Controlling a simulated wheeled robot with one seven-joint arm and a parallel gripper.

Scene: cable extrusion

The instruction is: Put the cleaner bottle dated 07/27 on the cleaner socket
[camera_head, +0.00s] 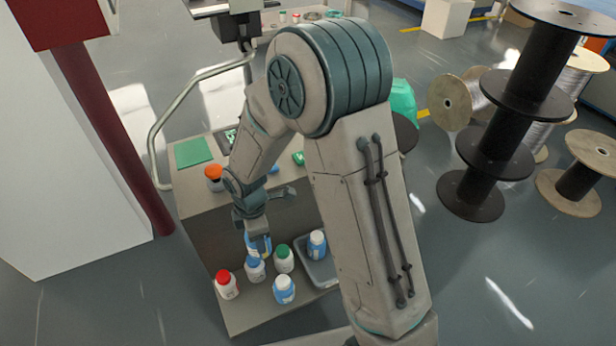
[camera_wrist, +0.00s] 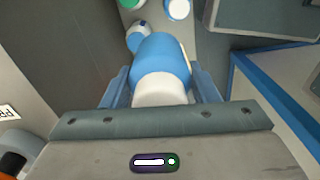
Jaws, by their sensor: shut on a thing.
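My gripper (camera_wrist: 161,88) is shut on a blue bottle (camera_wrist: 160,60) with a white top, which sits between the two fingers in the wrist view. In the head view my gripper (camera_head: 254,228) hangs over the lower shelf with the held blue bottle (camera_head: 259,245) beneath it, close above a blue-capped bottle (camera_head: 255,268). A red-capped bottle (camera_head: 227,284), a green-capped bottle (camera_head: 284,259) and a blue-and-white bottle (camera_head: 284,290) stand nearby. No date is readable on any bottle. I cannot make out which spot is the cleaner socket.
A grey tray (camera_head: 319,271) on the lower shelf's right holds a blue-and-white bottle (camera_head: 317,243). An orange-capped bottle (camera_head: 214,178) and a green mat (camera_head: 193,152) are on the upper worktop. A dark red post (camera_head: 112,130) stands left; cable spools (camera_head: 500,120) stand right.

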